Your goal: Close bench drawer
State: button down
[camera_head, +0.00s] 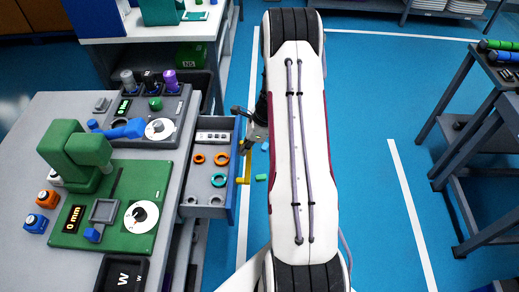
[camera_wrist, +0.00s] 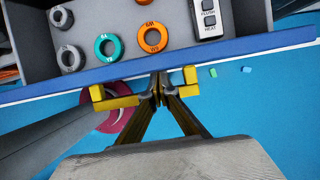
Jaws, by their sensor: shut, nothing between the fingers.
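The bench drawer (camera_head: 230,165) sticks out from the right side of the grey bench (camera_head: 60,115). It has a blue front and a grey inside holding orange, teal and grey rings and a small labelled block. In the wrist view the blue drawer front (camera_wrist: 200,52) runs across the picture, with yellow handle parts (camera_wrist: 112,97) on both sides of my fingertips. My gripper (camera_wrist: 158,88) is shut and empty, its tips at the outer side of the drawer front between the yellow parts. Whether the tips touch the front I cannot tell. In the head view my arm partly hides the gripper.
A green device (camera_head: 110,200) and a grey device (camera_head: 145,115) stand on the bench top. Small green and blue pieces (camera_head: 261,177) lie on the blue floor right of the drawer. A dark grey table (camera_head: 480,130) stands at the far right, with open floor between.

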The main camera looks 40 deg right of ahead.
jog(key=w+a, duration=1.1)
jog(key=shift+w+a, duration=0.3)
jog(key=shift+w+r, duration=0.1)
jog(key=shift+d+r, duration=0.15)
jog(key=shift+r, duration=0.55)
jog(key=v, duration=0.8)
jog(key=shift+s+d+r, duration=0.15)
jog(key=shift+s+d, duration=0.15)
jog(key=shift+s, duration=0.2)
